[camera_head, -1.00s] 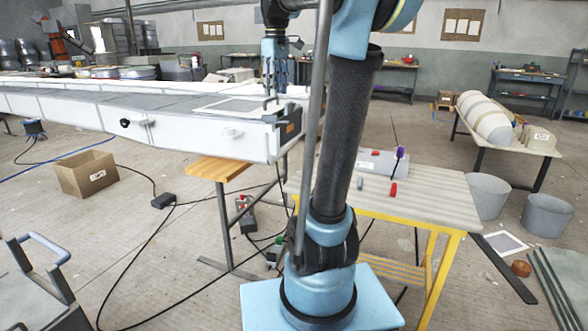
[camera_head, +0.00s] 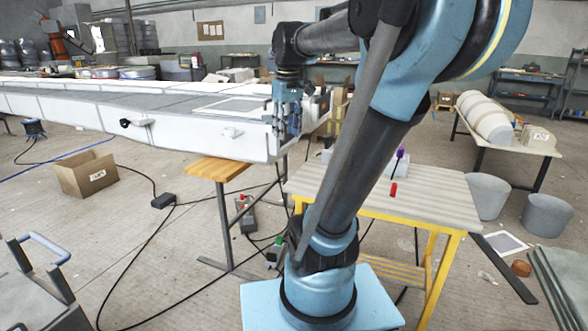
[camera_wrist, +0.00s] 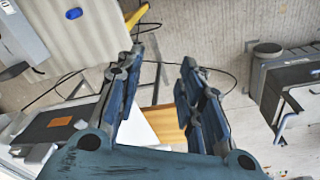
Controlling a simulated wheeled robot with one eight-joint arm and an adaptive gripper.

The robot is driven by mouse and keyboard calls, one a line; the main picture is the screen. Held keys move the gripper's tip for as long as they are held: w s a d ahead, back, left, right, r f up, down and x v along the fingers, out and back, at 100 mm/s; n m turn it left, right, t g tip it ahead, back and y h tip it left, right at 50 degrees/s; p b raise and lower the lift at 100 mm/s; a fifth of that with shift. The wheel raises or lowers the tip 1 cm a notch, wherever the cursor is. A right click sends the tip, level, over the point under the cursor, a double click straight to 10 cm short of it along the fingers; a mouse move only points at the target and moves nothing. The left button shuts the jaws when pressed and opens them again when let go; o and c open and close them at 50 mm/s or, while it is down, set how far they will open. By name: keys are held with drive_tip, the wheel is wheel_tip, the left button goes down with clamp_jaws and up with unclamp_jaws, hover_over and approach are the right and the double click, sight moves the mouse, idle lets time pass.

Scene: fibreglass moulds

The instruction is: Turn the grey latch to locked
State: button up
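My gripper (camera_head: 286,132) hangs fingers down at the right end of the long white mould (camera_head: 200,137). In the wrist view my gripper (camera_wrist: 162,60) has its two blue fingers apart with nothing between them. A dark box with an orange patch (camera_wrist: 52,128) lies left of the fingers in that view, at the mould's end. I cannot tell for sure which part is the grey latch; my gripper and arm cover part of the mould's end.
A worktable (camera_head: 425,190) with yellow legs stands right of the mould, with a red piece (camera_head: 393,189) on it. A wooden-topped stand (camera_head: 217,168) is under the mould's end. A cardboard box (camera_head: 87,176) and cables lie on the floor. Two grey bins (camera_head: 548,215) stand at right.

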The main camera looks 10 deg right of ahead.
drive_tip(key=s+f+m, duration=0.2)
drive_tip(key=s+f, duration=0.6)
drive_tip(key=f, duration=0.2)
drive_tip(key=shift+d+t, duration=0.3)
